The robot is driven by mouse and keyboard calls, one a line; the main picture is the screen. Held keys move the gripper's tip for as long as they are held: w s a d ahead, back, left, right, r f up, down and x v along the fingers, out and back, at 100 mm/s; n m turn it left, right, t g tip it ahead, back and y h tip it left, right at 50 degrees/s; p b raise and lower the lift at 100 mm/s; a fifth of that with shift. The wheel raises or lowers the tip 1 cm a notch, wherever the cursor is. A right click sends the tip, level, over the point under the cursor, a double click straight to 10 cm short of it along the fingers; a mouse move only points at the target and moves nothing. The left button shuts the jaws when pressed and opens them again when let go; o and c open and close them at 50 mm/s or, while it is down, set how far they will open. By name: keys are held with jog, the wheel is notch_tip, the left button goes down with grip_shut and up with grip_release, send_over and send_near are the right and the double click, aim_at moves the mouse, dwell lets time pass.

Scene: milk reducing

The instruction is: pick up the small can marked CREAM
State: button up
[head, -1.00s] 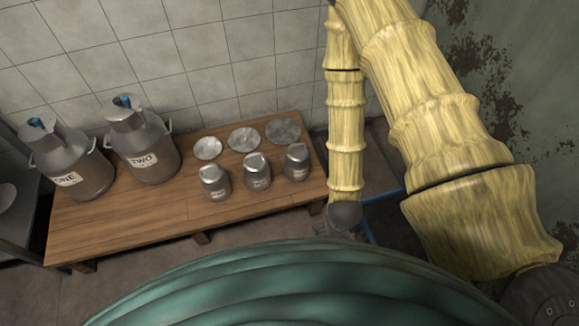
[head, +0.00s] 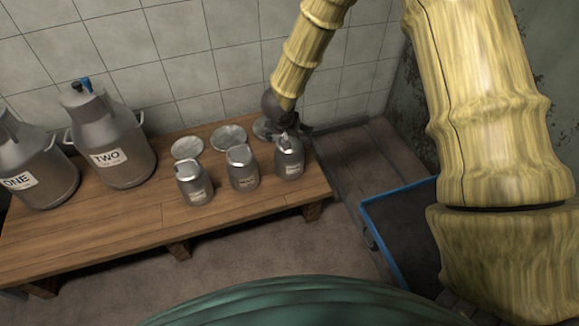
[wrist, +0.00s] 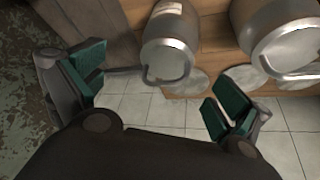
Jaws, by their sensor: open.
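Three small metal cans stand upright in a row on the wooden table: a left one (head: 194,186), a middle one (head: 243,172) and a right one (head: 289,164). Each has a small pale label, too blurred for me to tell which reads CREAM. My gripper (head: 286,130) is at the back of the right can, partly hidden by it. In the wrist view my gripper (wrist: 160,78) is open, its green-padded fingers spread wide. One small can (wrist: 170,45) shows between and beyond them, with no clear grip on it. Another can (wrist: 276,28) is to the right.
Two large cans, marked ONE (head: 30,170) and TWO (head: 115,145), stand on the table's left. Round metal discs (head: 229,137) lie behind the small cans. A tiled wall (head: 170,60) rises close behind. A blue-edged dark container (head: 400,225) is right of the table (head: 110,218).

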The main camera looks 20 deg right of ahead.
aim_at(289, 152)
jog(key=shift+w+a+r+b, duration=0.15)
jog(key=shift+w+a+b, duration=0.1)
jog(key=shift+w, duration=0.3)
jog(key=shift+w+a+r+b, duration=0.1)
jog(key=shift+w+b, duration=0.15)
jog(key=shift+w, duration=0.3)
jog(key=b+x, duration=0.2)
jog(key=x, duration=0.3)
jog(key=shift+f, duration=0.15)
jog(key=b+x, duration=0.3)
jog(key=x, duration=0.1)
jog(key=shift+d+f, duration=0.1)
jog(key=shift+f, duration=0.25)
jog(key=shift+w+f, duration=0.15)
jog(key=shift+f, duration=0.05)
jog(key=shift+c, duration=0.2)
jog(key=c, duration=1.7)
jog(key=shift+d+r, duration=0.1)
jog(key=shift+c, duration=1.2)
jog(key=shift+r, duration=0.15)
